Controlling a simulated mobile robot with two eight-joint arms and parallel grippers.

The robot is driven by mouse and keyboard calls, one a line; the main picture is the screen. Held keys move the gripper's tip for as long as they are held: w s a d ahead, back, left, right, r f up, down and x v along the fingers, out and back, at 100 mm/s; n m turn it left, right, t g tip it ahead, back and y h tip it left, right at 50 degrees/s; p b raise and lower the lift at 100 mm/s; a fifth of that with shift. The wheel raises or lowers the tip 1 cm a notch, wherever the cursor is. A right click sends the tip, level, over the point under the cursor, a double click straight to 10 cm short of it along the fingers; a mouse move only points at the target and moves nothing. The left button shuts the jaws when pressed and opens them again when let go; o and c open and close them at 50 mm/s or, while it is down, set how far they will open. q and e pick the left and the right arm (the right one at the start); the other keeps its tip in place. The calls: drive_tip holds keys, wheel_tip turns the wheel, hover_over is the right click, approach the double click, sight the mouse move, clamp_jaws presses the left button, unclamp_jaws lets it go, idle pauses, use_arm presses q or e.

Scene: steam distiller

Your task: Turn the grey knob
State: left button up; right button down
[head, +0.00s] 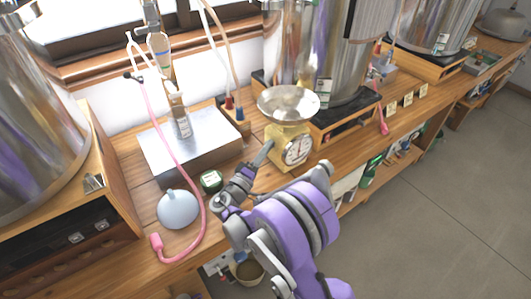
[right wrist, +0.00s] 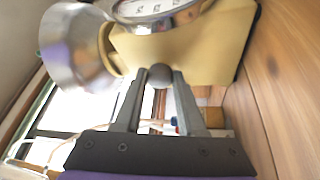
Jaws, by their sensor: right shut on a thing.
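The grey knob (right wrist: 160,75) is a small dark round piece on the side of the yellow kitchen scale (head: 288,152), which stands upright on the wooden counter. My right gripper (right wrist: 160,88) is shut on the knob, with one finger at each side of it in the right wrist view. In the head view my right gripper (head: 262,154) reaches the scale's left side, and the knob cannot be made out there. The scale carries a metal bowl (head: 288,102) on top and a round white dial (head: 298,150) in front. My left gripper is not in view.
Left of the scale are a metal box (head: 190,145), a small green-black item (head: 211,181), a pale round funnel-like piece (head: 178,208) and a pink hose (head: 166,145). A large steel vessel (head: 300,50) stands behind. Open floor (head: 450,190) lies to the right.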

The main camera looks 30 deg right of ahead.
drive_tip(key=shift+f+m+h+b, duration=0.15)
drive_tip(key=shift+m+h+b, duration=0.15)
drive_tip(key=shift+m, duration=0.4)
drive_tip(key=c, duration=0.5)
unclamp_jaws()
drive_tip(key=shift+a, duration=0.1)
drive_tip(key=r+v, duration=0.1)
drive_tip(key=v, duration=0.8)
drive_tip(key=r+v, duration=0.1)
drive_tip(key=v, duration=0.4)
drive_tip(key=shift+s+a+r, duration=0.2)
drive_tip(key=shift+a+r, duration=0.1)
drive_tip(key=shift+a, duration=0.25)
